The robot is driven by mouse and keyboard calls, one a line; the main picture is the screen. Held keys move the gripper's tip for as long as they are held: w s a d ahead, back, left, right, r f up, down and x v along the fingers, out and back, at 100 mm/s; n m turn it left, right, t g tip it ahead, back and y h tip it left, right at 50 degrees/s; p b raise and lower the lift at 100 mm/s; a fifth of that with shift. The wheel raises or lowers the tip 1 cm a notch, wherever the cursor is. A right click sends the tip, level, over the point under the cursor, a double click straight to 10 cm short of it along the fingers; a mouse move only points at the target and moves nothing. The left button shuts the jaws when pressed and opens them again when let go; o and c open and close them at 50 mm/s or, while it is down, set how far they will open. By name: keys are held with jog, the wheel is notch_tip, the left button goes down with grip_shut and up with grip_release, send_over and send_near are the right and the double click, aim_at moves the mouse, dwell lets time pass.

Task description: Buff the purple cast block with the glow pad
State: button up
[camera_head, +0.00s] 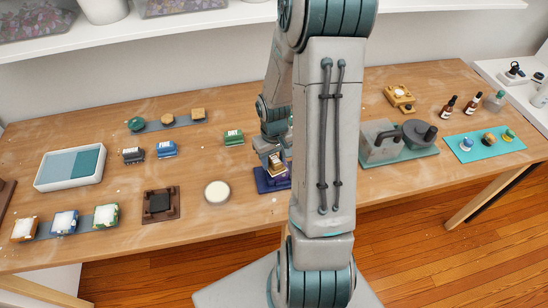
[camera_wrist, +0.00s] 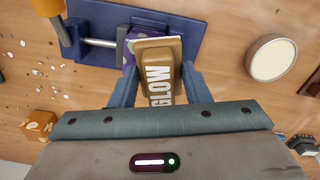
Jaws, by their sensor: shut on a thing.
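My gripper (camera_wrist: 158,85) is shut on the glow pad (camera_wrist: 160,68), a tan block with GLOW in white letters and a pale face at its far end. In the head view my gripper (camera_head: 272,152) is low over the blue vise (camera_head: 263,184), mid-table. The wrist view shows the vise (camera_wrist: 180,20) with its metal screw. The purple cast block (camera_wrist: 128,42) sits in the vise, partly hidden behind the pad. The pad's far end overlaps the block in view; I cannot tell whether they touch. My arm covers the vise's right side in the head view.
A round cream disc (camera_head: 217,192) and a dark square holder (camera_head: 160,204) lie left of the vise. Green (camera_head: 233,137) and blue (camera_head: 166,149) blocks stand behind. A grey machine (camera_head: 398,142) is to the right. An orange block (camera_wrist: 39,125) and crumbs lie nearby.

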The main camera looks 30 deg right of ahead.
jog(key=shift+s+d+r+p, duration=0.1)
jog(key=shift+s+d+p, duration=0.2)
jog(key=shift+d, duration=0.5)
jog(key=shift+s+d+r+p, duration=0.1)
jog(key=shift+s+d+p, duration=0.15)
jog(key=shift+d, duration=0.55)
jog(key=shift+s+d+f, duration=0.1)
jog(key=shift+d, duration=0.2)
jog(key=shift+f, duration=0.15)
jog(key=shift+a, duration=0.1)
